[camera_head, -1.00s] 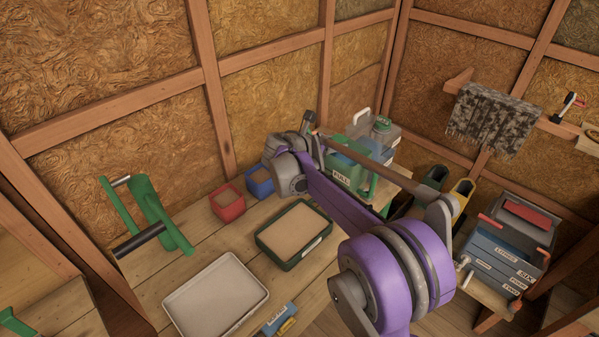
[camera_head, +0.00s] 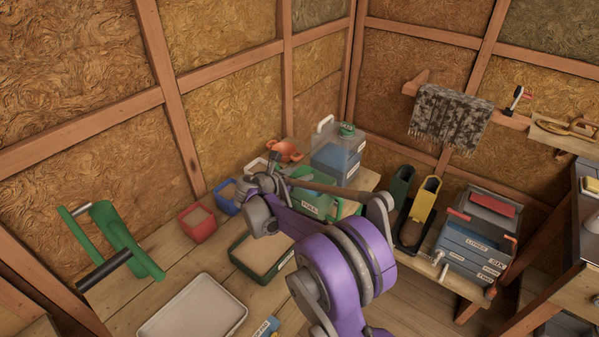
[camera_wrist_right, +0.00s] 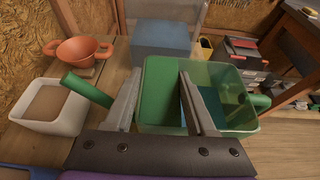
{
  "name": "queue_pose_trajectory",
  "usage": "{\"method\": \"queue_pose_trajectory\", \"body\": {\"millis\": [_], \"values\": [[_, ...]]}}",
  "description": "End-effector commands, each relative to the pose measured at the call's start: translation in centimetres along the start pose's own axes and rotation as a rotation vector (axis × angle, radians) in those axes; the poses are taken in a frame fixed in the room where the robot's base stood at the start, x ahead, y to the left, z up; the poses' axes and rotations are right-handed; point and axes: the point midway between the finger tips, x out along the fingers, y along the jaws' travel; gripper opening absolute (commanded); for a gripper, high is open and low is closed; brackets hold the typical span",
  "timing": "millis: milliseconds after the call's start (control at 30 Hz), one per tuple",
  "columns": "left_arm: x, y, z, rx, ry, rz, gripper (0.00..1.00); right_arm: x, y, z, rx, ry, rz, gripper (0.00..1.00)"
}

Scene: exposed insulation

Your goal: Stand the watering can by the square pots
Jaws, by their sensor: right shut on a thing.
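The green watering can (camera_head: 312,209), with a "FULL" label, stands on the bench in the head view, partly behind my right arm. In the right wrist view, its see-through body (camera_wrist_right: 238,75) holds bluish liquid and its green spout (camera_wrist_right: 86,89) points left. My right gripper (camera_wrist_right: 160,80) is shut on a green upright part of the can between its fingers. The square pots are red (camera_head: 198,223), blue (camera_head: 227,196) and white (camera_head: 257,166), lined up along the wall, left of the can. The white pot (camera_wrist_right: 48,103) is just left of the spout. My left gripper is out of view.
An orange two-handled pot (camera_head: 286,150) and a clear tank (camera_head: 342,150) stand behind the can. A green soil tray (camera_head: 240,262) and a pale tray (camera_head: 193,306) lie in front of the pots.

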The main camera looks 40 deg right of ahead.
Motion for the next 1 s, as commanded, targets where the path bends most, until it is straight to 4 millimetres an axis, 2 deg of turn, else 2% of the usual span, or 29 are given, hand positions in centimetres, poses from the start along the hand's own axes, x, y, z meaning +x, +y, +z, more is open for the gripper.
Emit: {"method": "queue_pose_trajectory", "body": {"millis": [100,133,300,667,767,1000], "values": [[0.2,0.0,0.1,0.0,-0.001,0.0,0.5,0.1,0.0,-0.1,-0.003,-0.003,-0.001,0.0],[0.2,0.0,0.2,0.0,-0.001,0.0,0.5,0.1,0.0,-0.3,0.0,0.0,0.0,0.58],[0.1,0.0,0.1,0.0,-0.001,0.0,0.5,0.1,0.0,-0.2,0.0,0.0,0.0,0.86],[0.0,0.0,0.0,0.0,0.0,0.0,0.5,-0.3,0.0,0.1,0.0,0.0,0.001,0.86],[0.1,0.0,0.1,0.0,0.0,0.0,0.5,-1.6,0.1,0.0,-0.001,0.001,0.003,0.86],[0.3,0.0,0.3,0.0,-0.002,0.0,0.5,-6.8,0.1,-0.1,-0.002,0.001,0.004,0.86]]}}
